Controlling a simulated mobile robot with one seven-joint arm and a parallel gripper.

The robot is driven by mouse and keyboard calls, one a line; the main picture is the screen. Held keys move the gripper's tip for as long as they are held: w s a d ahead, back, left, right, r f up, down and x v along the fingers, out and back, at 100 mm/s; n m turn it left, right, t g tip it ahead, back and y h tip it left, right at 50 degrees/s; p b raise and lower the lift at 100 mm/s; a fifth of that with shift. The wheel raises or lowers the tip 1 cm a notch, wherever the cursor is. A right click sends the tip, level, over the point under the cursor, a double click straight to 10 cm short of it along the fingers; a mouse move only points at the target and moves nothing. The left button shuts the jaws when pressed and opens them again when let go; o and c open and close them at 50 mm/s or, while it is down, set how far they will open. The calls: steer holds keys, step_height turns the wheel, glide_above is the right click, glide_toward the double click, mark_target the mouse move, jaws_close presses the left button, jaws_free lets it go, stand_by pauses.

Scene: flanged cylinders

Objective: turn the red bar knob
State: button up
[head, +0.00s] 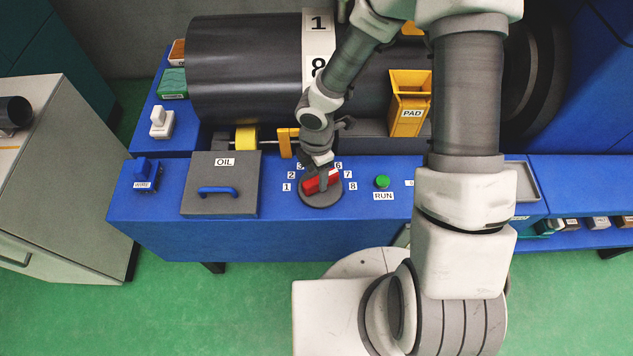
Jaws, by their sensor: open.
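The red bar knob (312,185) sits on a round dark dial (322,201) on the blue machine's front top. Number labels 1, 2, 3, 6, 7 and 8 show around the dial; the labels between 3 and 6 are hidden behind my gripper. The bar lies roughly across the dial, its right end slightly higher in the picture. My gripper (322,178) is open and right over the knob, pointing down, with a finger in front of the bar's middle. I cannot tell whether the fingers touch the bar.
A green RUN button (382,182) is right of the dial. A grey OIL box (222,200) with a blue handle stands left. A yellow PAD bin (408,105) and a large dark cylinder (240,70) are behind. A blue switch (143,172) is far left.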

mark_target(316, 180)
steer(key=shift+f+b, duration=0.3)
steer(key=shift+f, duration=1.4)
jaws_close()
